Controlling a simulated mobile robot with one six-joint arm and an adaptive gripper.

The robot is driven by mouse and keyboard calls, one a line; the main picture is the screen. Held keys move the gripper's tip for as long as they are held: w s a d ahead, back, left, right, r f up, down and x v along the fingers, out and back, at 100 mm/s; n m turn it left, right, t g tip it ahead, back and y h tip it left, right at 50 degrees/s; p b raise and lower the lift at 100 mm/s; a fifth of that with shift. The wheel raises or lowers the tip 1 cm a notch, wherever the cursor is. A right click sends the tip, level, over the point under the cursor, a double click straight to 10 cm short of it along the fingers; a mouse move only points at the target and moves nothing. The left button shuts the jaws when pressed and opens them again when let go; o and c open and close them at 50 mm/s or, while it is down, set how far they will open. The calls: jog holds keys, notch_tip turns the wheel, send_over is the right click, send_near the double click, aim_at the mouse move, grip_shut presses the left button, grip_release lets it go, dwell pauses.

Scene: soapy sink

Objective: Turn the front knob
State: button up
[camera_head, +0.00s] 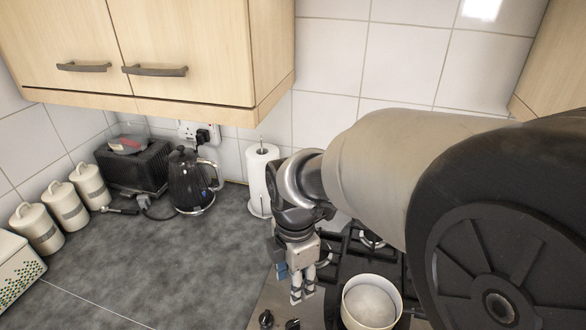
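Two small black knobs show at the bottom edge of the head view, on the near left part of the hob: a left one (266,318) and a right one (292,324). I cannot tell which is the front knob, and others may lie below the picture. My gripper (303,288) points down over the hob, above and slightly right of these knobs in the picture. It appears apart from both knobs. Its two fingertips are close together, and nothing shows between them. They are too small to tell if they are open or shut.
A white pot (345,312) stands on the hob right of my gripper, near the black pan supports (328,252). A paper towel roll (258,180), black kettle (188,182) and toaster (135,167) stand behind. The grey worktop (150,260) at left is mostly clear. Cupboards (180,50) hang above.

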aim_at(293, 323)
jog(key=shift+a+f, duration=0.1)
jog(key=shift+f, duration=0.25)
jog(key=shift+c, duration=0.6)
jog(key=f+b, duration=0.2)
jog(key=f, duration=0.6)
jog(key=f+b, duration=0.3)
jog(key=f, duration=0.5)
jog(key=shift+s+a+f, duration=0.1)
jog(key=shift+s+f, duration=0.1)
jog(key=shift+f, duration=0.15)
jog(key=shift+c, duration=0.3)
grip_shut()
